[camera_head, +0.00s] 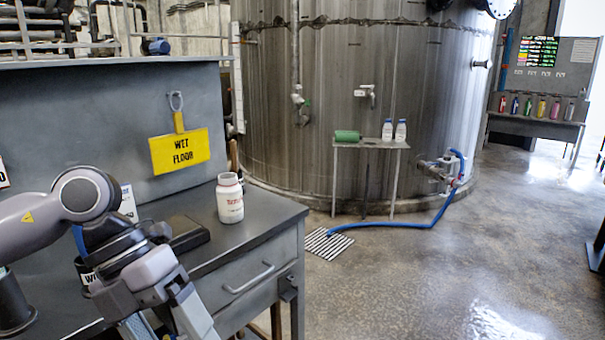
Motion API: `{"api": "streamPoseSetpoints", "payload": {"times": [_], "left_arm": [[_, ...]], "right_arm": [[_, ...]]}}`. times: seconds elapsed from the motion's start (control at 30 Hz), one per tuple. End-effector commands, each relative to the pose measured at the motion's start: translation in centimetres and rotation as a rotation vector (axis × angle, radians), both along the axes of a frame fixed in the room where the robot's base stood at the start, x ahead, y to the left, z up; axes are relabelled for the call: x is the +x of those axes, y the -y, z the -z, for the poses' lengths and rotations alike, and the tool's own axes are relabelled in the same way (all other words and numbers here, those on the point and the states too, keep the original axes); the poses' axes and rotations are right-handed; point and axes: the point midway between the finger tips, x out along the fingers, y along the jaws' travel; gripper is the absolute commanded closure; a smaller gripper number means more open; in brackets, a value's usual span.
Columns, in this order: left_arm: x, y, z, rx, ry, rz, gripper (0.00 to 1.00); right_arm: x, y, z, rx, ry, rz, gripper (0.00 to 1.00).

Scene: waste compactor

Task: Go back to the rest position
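My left arm comes in from the left over the metal workbench (255,222), bends, and runs out of the bottom edge. Its gripper is outside the view, so its fingers cannot be seen. My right arm and gripper are not in view. A yellow "WET FLOOR" sign (180,152) hangs from a hook on the bench's grey back panel (85,110). A white bottle with red lettering (230,199) stands upright on the bench near its right end, apart from my arm.
A dark flat object (188,237) lies on the bench behind my arm. A bench drawer (250,283) is closed. Beyond stands a large steel tank (330,90) with a small table (372,144) before it. A blue hose (400,224) lies on the floor. The right floor is open.

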Motion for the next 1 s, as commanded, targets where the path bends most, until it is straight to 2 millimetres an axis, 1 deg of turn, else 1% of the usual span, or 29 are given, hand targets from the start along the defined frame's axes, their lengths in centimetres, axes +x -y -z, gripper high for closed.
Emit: {"api": "streamPoseSetpoints", "payload": {"times": [0.03, 0.1, 0.2, 0.3, 0.4, 0.5, 0.63, 0.77, 0.87, 0.97, 1.0], "left_arm": [[-0.8, 2.1, 0.1, -0.091, -0.04, 0.029, 0.17], [-1.6, 4.7, 0.0, -0.223, -0.083, 0.052, 0.17], [-2.7, 7.9, -0.7, -0.414, -0.146, 0.061, 0.17], [-3.4, 10.7, -1.8, -0.604, -0.21, 0.039, 0.17], [-3.7, 12.7, -3.2, -0.789, -0.273, -0.011, 0.17], [-3.3, 14.1, -4.6, -0.965, -0.334, -0.095, 0.17], [-2.0, 14.9, -6.0, -1.174, -0.409, -0.248, 0.17], [0.1, 14.5, -6.4, -1.349, -0.479, -0.453, 0.17], [2.0, 13.5, -5.8, -1.455, -0.528, -0.642, 0.17], [3.9, 12.0, -4.2, -1.531, -0.574, -0.854, 0.17], [4.5, 11.2, -3.2, -1.551, -0.589, -0.945, 0.17]], "right_arm": [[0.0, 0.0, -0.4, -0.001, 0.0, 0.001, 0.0], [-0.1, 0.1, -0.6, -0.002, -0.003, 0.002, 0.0], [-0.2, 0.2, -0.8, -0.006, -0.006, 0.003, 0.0], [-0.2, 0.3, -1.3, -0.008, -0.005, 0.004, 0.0], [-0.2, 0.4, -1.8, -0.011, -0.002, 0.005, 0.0], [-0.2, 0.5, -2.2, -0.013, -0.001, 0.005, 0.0], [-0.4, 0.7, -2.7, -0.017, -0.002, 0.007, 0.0], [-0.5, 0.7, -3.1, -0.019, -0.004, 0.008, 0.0], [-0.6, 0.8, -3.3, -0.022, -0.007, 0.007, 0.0], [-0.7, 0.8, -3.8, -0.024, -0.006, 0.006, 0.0], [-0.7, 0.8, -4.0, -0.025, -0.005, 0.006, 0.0]]}}
